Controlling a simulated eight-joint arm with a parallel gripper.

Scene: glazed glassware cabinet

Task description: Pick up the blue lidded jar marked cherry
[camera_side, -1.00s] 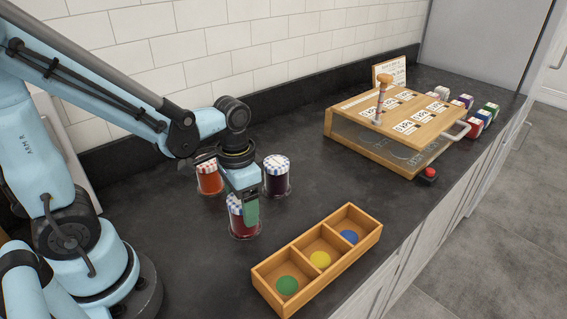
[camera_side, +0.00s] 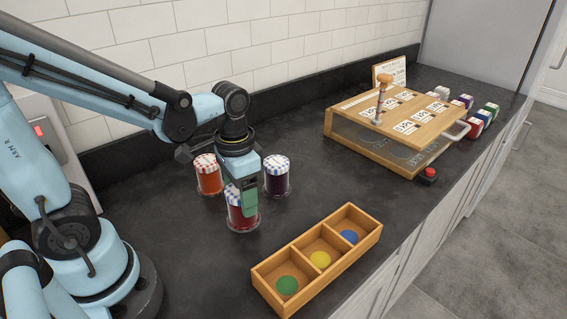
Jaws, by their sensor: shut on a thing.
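Three glass jars stand close together on the dark counter. The front jar (camera_side: 243,218) holds dark red contents; its checked lid is partly hidden by my gripper. My gripper (camera_side: 246,200) points down and is shut on this front jar, its green-tipped finger against the near side. The jar looks upright and at counter level; I cannot tell whether it touches. An orange-red jar (camera_side: 209,180) with a red-checked lid stands behind left. A dark purple jar (camera_side: 277,182) with a blue-checked lid stands behind right. No jar marking is readable.
A wooden tray (camera_side: 256,273) with three compartments holding green, yellow and blue discs lies front right. A glazed wooden box (camera_side: 363,152) with a handle and labels stands farther back, with a red button (camera_side: 428,175) beside it. Several small coloured blocks (camera_side: 476,127) sit beyond. Counter between jars and box is clear.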

